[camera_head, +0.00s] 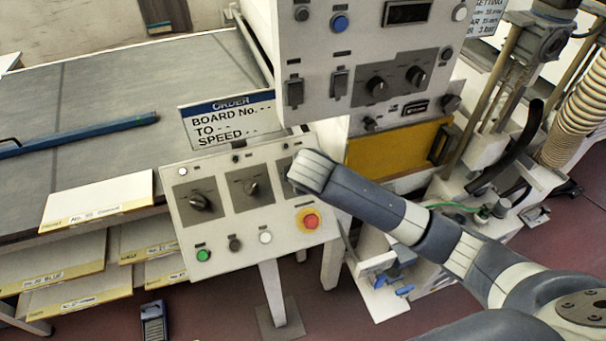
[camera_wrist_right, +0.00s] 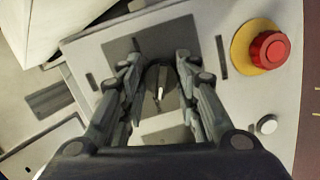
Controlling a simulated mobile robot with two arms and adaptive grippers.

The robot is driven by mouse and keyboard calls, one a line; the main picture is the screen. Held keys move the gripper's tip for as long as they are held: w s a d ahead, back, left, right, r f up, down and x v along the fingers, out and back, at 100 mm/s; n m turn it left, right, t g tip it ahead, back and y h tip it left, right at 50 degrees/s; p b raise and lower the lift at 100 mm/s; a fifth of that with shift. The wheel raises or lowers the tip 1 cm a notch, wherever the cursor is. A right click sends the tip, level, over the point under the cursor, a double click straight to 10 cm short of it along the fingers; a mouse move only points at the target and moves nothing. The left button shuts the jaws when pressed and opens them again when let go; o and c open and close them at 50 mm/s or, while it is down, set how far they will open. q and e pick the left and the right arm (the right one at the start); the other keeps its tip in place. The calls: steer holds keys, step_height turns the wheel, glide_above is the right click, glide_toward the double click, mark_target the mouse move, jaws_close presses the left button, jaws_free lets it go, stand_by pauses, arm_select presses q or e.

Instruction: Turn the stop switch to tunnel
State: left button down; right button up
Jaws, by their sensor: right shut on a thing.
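A tilted light-grey control panel (camera_head: 275,225) carries dark rotary switches on square plates. The left switch (camera_head: 198,202) and the middle switch (camera_head: 250,188) are uncovered. A third switch is hidden behind my right arm in the head view. In the right wrist view this dark rotary switch (camera_wrist_right: 160,78) with a white pointer mark sits between the fingers of my right gripper (camera_wrist_right: 157,65), which is shut on it. The pointer runs roughly up and down in that view. The panel labels are too small to read. My left gripper is not in view.
A red emergency button (camera_head: 311,221) on a yellow base sits close to the gripped switch. Green (camera_head: 204,255), black and white push buttons line the panel's lower edge. An upper control box (camera_head: 365,50) overhangs behind. An order sign (camera_head: 228,118) stands behind the panel.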

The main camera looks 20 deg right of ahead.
steer(key=m, duration=0.4)
steer(key=shift+y, duration=0.3)
steer(key=m, duration=0.4)
steer(key=shift+m+g+y, duration=0.3)
steer(key=shift+g+y, duration=0.1)
steer(key=m+y, duration=0.1)
steer(key=m, duration=0.3)
steer(key=shift+m+y, duration=0.3)
steer(key=shift+m, duration=1.5)
steer(key=o, duration=1.1)
steer(key=shift+c, duration=0.2)
steer(key=shift+d, duration=0.1)
